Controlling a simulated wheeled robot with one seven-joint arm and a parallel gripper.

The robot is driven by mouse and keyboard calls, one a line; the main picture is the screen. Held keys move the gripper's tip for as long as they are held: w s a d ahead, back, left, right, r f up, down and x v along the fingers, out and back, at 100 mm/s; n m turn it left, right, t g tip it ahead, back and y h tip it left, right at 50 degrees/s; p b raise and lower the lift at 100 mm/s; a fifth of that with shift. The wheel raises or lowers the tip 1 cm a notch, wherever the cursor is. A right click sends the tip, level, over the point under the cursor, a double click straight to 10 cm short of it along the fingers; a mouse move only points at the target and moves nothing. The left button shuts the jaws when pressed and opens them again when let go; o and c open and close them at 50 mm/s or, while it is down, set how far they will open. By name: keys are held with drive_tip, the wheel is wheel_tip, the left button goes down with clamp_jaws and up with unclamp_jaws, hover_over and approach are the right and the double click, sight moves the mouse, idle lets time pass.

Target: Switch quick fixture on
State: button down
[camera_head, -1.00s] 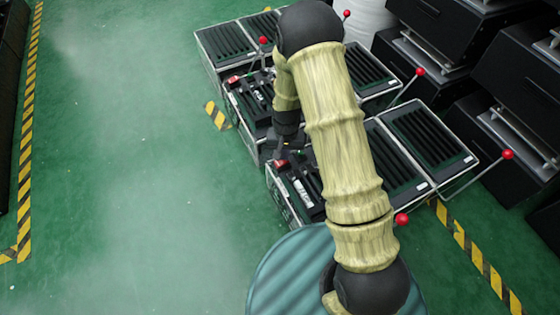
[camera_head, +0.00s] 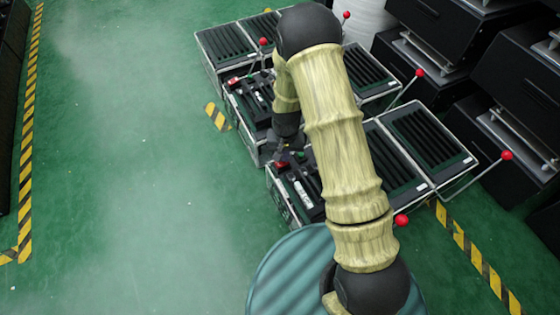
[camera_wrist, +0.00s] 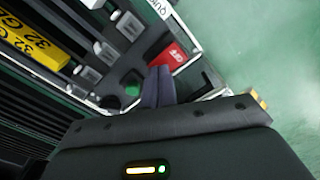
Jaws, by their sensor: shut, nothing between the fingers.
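My gripper (camera_head: 284,152) hangs over the near left fixture box (camera_head: 285,208) in the head view. Its fingers (camera_wrist: 158,86) are closed together and empty in the wrist view. They point at the red switch (camera_wrist: 168,56) and look close to it; I cannot tell whether they touch. The switch sits in a black recess at the box corner, and a green button (camera_wrist: 132,90) lies beside the fingers. A white label (camera_wrist: 164,8) with dark letters, cut off by the frame, is on the box edge. In the head view the red part (camera_head: 281,165) shows just under my gripper.
More black slatted boxes (camera_head: 428,135) stand behind and right, with red-knobbed levers (camera_head: 507,155) sticking up. Another box with a red part (camera_head: 233,81) stands farther back. My arm hides some boxes. Open green floor (camera_head: 130,170) lies to the left.

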drive_tip(key=shift+r+p, duration=2.95)
drive_tip(key=shift+r, duration=0.25)
drive_tip(key=s+d+r+t+p, duration=0.1)
drive_tip(key=s+d+r+p, duration=0.3)
drive_tip(key=r, duration=0.9)
drive_tip(key=s+d+r+n+t+p, duration=0.1)
drive_tip(key=s+d+r+p, duration=0.35)
drive_tip(key=r, duration=0.75)
drive_tip(key=s+d+r+t+p, duration=0.1)
drive_tip(key=s+r+p, duration=0.5)
drive_tip(key=r, duration=0.7)
wheel_tip(320, 180, up, 37)
drive_tip(key=p, duration=3.7)
drive_tip(key=shift+d+r, duration=0.15)
drive_tip(key=shift+w, duration=0.1)
drive_tip(key=shift+d, duration=0.1)
